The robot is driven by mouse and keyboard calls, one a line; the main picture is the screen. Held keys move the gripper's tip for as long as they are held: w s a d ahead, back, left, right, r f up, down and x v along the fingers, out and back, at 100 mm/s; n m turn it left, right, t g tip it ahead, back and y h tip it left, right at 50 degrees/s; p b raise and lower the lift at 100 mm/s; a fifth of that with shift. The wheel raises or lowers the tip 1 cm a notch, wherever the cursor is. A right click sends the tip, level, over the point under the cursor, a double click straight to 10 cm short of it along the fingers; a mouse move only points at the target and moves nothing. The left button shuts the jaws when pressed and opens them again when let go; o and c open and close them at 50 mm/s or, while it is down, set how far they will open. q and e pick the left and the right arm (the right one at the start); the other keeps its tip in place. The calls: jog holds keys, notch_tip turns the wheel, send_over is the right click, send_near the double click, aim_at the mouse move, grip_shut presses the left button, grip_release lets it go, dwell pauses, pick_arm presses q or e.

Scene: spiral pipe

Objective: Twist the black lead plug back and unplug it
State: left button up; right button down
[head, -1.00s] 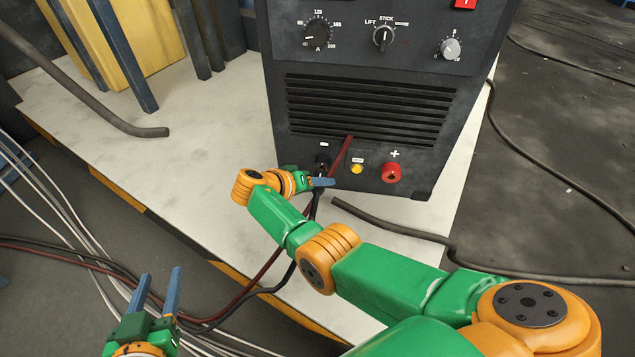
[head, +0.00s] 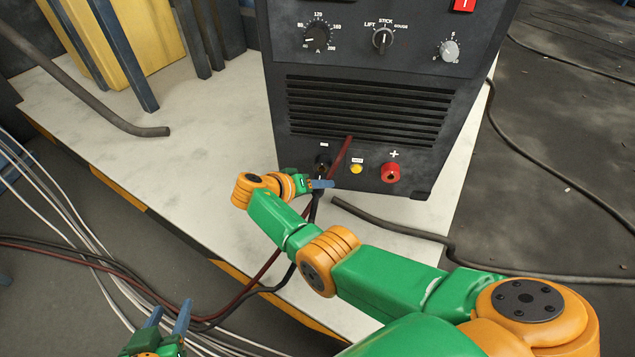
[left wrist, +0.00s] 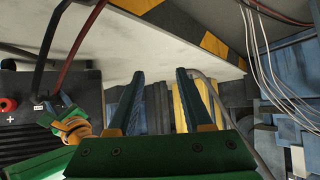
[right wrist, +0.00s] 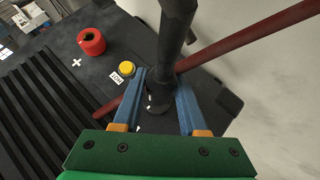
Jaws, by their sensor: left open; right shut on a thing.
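The black lead plug (right wrist: 158,97) is at the lower front panel of the dark welding machine (head: 365,150), at the socket under the minus mark. My right gripper (head: 322,184) is shut on it. In the right wrist view the blue fingers (right wrist: 160,92) stand either side of the plug, and its black lead (right wrist: 177,25) runs up and away. How deep the plug sits in its socket is hidden. My left gripper (head: 169,318) is open and empty at the bottom left of the head view, over the floor cables; it also shows in the left wrist view (left wrist: 159,75).
A red lead (right wrist: 250,38) passes close by the black plug. A red plus socket (head: 391,173) and a yellow button (head: 357,169) are to its right. A thick grey cable (head: 400,232) lies on the pale platform (head: 215,150). White cables (head: 60,200) run at left.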

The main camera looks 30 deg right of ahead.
aim_at(314, 198)
jog(key=shift+s+a, duration=0.15)
jog(key=shift+s+a+p, duration=0.35)
jog(key=shift+s+p, duration=0.15)
jog(key=shift+p, duration=0.4)
pick_arm(q)
jog(key=s+a+f+g+y+p, duration=0.1)
jog(key=s+a+f+g, duration=0.1)
jog(key=s+f+g, duration=0.5)
jog(key=shift+s+a+f, duration=0.4)
jog(key=shift+s+f, duration=0.6)
jog(key=shift+s, duration=0.6)
pick_arm(e)
jog(key=shift+s+a, duration=0.45)
jog(key=shift+s, duration=0.15)
